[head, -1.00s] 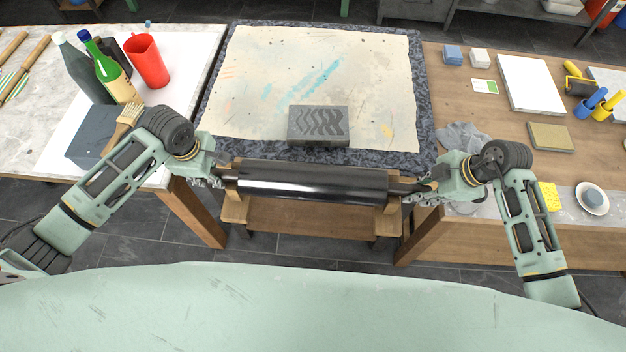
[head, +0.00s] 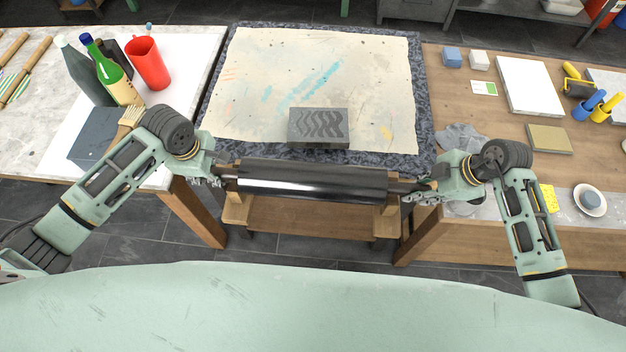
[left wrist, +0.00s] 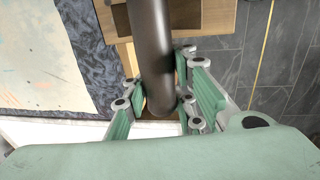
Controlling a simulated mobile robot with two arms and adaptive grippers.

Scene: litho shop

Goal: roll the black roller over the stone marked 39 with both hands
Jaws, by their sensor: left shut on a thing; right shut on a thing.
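The black roller (head: 312,181) lies level across the head view, in front of the stone. Its left handle is between the fingers of my left gripper (head: 222,178), which is shut on it; the left wrist view also shows the dark roller (left wrist: 151,45) running away from the fingers (left wrist: 160,100). My right gripper (head: 408,190) is shut on the right handle. The grey stone (head: 318,127) with a dark wavy pattern lies on the paper-covered bed beyond the roller, apart from it. No number is readable on the stone.
A wooden stand (head: 310,217) is below the roller; whether they touch is unclear. The left table holds bottles (head: 113,73), a red jug (head: 148,63) and a brush (head: 128,119). A grey rag (head: 461,138) lies on the right table near my right gripper.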

